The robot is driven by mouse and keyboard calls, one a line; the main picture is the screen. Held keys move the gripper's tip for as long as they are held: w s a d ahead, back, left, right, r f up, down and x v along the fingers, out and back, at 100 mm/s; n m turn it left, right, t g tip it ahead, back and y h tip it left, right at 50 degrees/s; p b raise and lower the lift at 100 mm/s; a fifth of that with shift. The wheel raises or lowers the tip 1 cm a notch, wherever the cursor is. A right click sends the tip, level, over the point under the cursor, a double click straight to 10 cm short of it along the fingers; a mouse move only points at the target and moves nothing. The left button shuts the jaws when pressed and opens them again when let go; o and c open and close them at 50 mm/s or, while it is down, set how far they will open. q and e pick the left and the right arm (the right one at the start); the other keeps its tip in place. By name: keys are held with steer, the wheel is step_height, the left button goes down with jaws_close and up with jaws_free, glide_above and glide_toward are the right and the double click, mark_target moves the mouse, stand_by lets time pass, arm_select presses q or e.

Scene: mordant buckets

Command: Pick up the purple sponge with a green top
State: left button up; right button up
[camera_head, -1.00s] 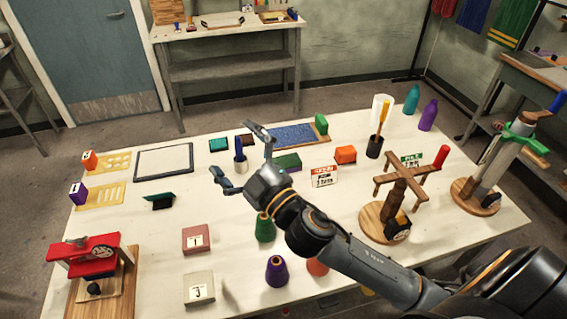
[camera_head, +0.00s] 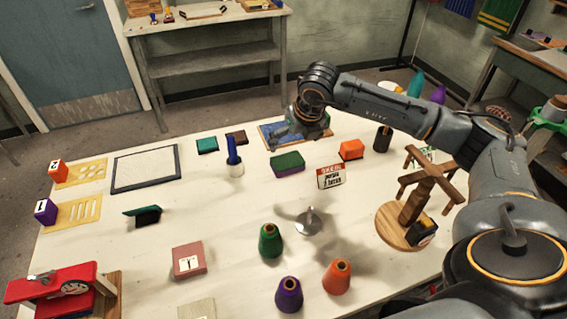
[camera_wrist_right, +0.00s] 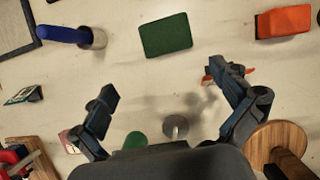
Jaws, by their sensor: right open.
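The purple sponge with a green top (camera_head: 288,163) lies on the white table behind the small sign, green side up. In the right wrist view the green top (camera_wrist_right: 166,34) shows at the upper middle, ahead of the fingers. My right gripper (camera_head: 305,128) reaches in from the right, pointing down, and appears above and beyond the sponge in the head view. Its two fingers are spread wide with nothing between them in the right wrist view (camera_wrist_right: 172,100). It is apart from the sponge. My left gripper is not in view.
A sign (camera_head: 331,176) and an orange block (camera_head: 352,149) stand right of the sponge. A white cup with a blue-handled tool (camera_head: 235,168) stands left. A round metal piece (camera_head: 309,222) and thread cones (camera_head: 270,241) are nearer.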

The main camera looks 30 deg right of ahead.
steer(key=d, duration=0.1)
steer(key=p, duration=0.2)
glide_above(288, 161)
steer(key=s, duration=0.3)
steer(key=f, duration=0.7)
steer(key=shift+w+a+f, duration=0.2)
steer(key=shift+w+f+p, duration=0.25)
steer(key=shift+f+p, duration=0.05)
steer(key=shift+p, duration=0.25)
steer(key=p+x, duration=0.1)
steer(key=x, duration=0.2)
steer(key=shift+w+d+p, duration=0.1)
steer(key=shift+w+p, duration=0.1)
steer(key=shift+p, duration=0.1)
steer(key=shift+w+f, duration=0.25)
steer(key=shift+f, duration=0.4)
steer(key=shift+c, duration=0.2)
steer(key=c, duration=0.4)
